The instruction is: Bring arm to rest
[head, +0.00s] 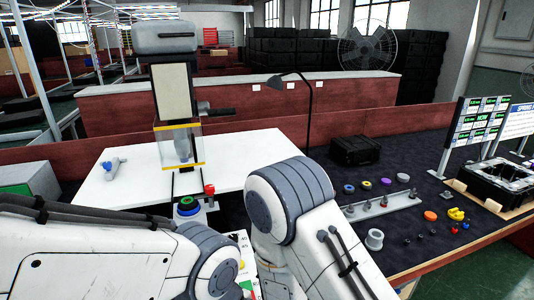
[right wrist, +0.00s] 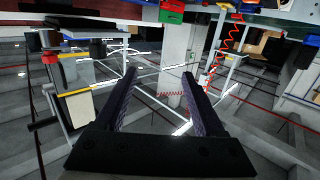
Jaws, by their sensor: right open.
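My left arm (head: 90,255) crosses the lower left of the head view and ends in a rounded joint. My right arm (head: 290,210) stands bent in the lower middle. Neither gripper shows in the head view. In the right wrist view my right gripper (right wrist: 158,74) has its two dark fingers spread apart, with nothing between them. That view looks tilted across the hall, with a grey post and white rails beyond the fingers. My left gripper is out of view.
A machine with a clear guard (head: 180,147) stands at a white table (head: 125,190). A dark bench (head: 385,240) on the right carries a black case (head: 355,150), a pegged rail (head: 382,205), several coloured rings and a black tray (head: 490,181). A lamp (head: 309,110) rises behind.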

